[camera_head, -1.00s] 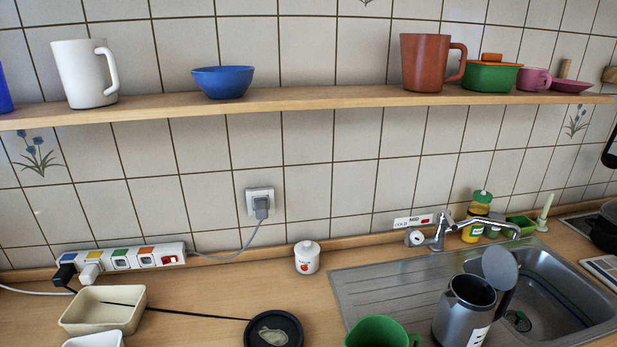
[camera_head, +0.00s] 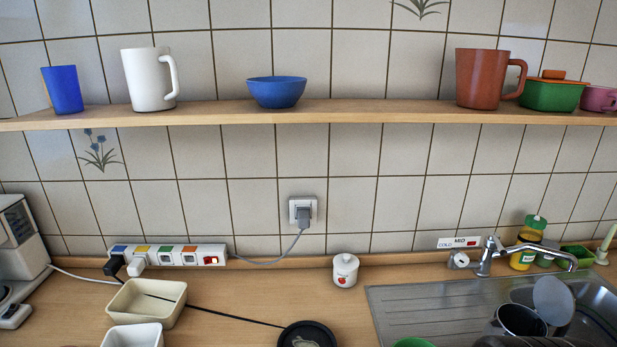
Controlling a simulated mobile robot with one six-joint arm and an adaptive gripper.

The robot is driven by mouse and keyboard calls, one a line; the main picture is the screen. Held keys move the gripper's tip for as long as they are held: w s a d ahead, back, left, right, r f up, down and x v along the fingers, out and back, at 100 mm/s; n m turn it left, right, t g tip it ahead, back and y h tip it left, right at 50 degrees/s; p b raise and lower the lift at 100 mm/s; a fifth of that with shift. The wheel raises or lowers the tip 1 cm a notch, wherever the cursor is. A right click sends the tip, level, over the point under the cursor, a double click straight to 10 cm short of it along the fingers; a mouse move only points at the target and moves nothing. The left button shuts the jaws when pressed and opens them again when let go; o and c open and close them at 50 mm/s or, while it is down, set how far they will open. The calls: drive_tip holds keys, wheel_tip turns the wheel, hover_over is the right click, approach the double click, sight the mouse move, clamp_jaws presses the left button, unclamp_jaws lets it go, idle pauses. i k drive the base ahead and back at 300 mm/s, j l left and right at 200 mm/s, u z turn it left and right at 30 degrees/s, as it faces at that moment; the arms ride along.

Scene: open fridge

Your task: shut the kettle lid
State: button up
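The kettle (camera_head: 519,322) is a grey metal jug at the lower right, in front of the sink; only its top shows, the rest is cut off by the frame's bottom edge. Its round grey lid (camera_head: 553,300) stands raised and tilted up at the back right of the opening, so the kettle is open. My gripper is not in view.
A steel sink with a ribbed drainer (camera_head: 425,305) lies right, with a tap (camera_head: 500,252) behind it. A green container (camera_head: 413,343) is left of the kettle. A shelf (camera_head: 350,112) with mugs and bowls runs above. A black round dish (camera_head: 307,335) sits at bottom middle.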

sight(553, 300)
drive_tip(key=l+u, duration=0.15)
drive_tip(key=l, duration=0.35)
drive_tip(key=k+l+u, duration=0.15)
drive_tip(key=l, duration=0.3)
drive_tip(key=l+u, duration=0.15)
drive_tip(key=l, duration=0.35)
drive_tip(key=k+l+u, duration=0.15)
drive_tip(key=l, duration=0.3)
drive_tip(key=k+l+u, duration=0.1)
drive_tip(key=l, duration=0.35)
drive_tip(key=k+l+u, duration=0.15)
drive_tip(key=l, duration=0.3)
drive_tip(key=k+l+u, duration=0.15)
drive_tip(key=l, duration=0.25)
drive_tip(key=k+l+u, duration=0.15)
drive_tip(key=l, duration=0.25)
drive_tip(key=i, duration=0.45)
drive_tip(key=l+u, duration=0.05)
